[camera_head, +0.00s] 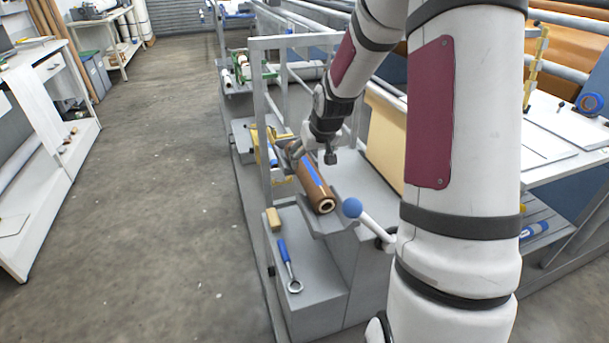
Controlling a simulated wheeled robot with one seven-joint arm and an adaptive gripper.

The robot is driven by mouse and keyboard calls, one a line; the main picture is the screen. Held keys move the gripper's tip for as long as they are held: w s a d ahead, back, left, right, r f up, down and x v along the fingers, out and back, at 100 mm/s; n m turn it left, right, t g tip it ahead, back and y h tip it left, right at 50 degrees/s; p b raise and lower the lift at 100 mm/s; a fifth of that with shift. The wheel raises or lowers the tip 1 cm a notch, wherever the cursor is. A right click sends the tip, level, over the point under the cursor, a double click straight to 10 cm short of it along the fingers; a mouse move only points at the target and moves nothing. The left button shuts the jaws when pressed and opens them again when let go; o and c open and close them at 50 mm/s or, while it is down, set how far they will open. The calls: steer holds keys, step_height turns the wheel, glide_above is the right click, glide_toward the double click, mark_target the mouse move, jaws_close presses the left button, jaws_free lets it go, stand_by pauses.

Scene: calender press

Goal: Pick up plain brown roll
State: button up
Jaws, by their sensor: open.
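A brown roll (316,190) lies at a slant on the grey stepped machine part in the middle of the view. A blue strip runs along its upper side, and its near end shows a pale core with a dark hole.
A blue-handled wrench (287,262) and a tan block (273,219) lie on the lower grey step. A lever with a blue knob (352,207) stands right of the roll. The floor at left is clear.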

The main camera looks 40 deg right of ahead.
mark_target(309, 167)
steer(key=x, duration=0.6)
steer(key=b+x, duration=0.1)
steer(key=x, duration=0.1)
steer(key=shift+s+f, duration=0.25)
steer(key=shift+s, duration=0.15)
steer(key=shift+w+f, duration=0.25)
steer(key=shift+f, duration=0.25)
steer(key=shift+d+r, duration=0.1)
steer(key=c, duration=1.6)
